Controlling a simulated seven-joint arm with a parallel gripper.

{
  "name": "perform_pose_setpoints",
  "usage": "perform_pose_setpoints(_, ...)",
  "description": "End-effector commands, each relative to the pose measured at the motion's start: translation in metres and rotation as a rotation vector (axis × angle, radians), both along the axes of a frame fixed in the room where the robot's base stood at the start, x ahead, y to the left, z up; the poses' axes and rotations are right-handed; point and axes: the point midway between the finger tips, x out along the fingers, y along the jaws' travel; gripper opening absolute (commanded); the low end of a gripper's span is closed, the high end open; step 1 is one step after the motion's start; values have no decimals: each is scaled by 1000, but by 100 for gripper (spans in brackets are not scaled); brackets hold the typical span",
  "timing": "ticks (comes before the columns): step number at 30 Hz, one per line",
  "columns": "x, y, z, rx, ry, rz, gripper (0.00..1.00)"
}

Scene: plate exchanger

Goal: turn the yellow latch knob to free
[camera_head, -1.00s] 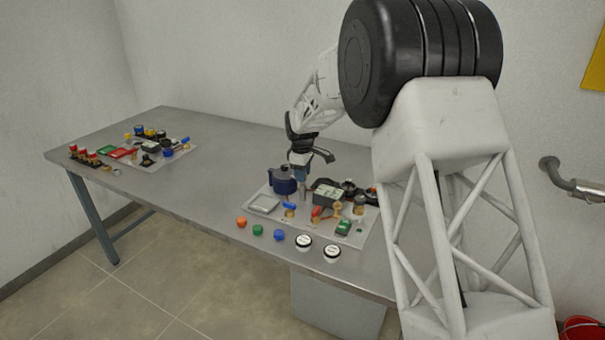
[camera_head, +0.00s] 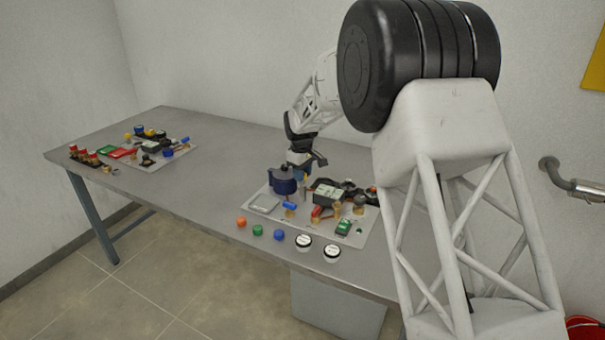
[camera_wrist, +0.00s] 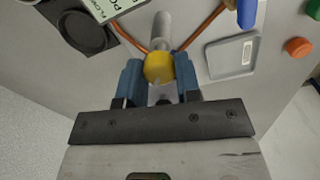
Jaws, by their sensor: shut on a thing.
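The yellow latch knob (camera_wrist: 158,68) shows in the wrist view at the end of a grey cylindrical shaft. My gripper (camera_wrist: 159,80) has its two blue fingers on either side of the knob and is shut on it. The knob is mostly hidden in the head view. Its turn angle is hard to tell.
Copper-coloured pipes flank the shaft in the wrist view. A grey rectangular plate (camera_wrist: 231,57) and a black round part (camera_wrist: 84,30) lie near. Loose coloured caps (camera_head: 258,230) line the table's front edge. A second panel (camera_head: 180,153) stands at the left. The table between is clear.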

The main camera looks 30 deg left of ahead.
Motion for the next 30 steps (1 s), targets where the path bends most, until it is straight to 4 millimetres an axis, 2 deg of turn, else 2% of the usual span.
perform_pose_setpoints(30, 1, 1, 1, 1, -2, -957, 8)
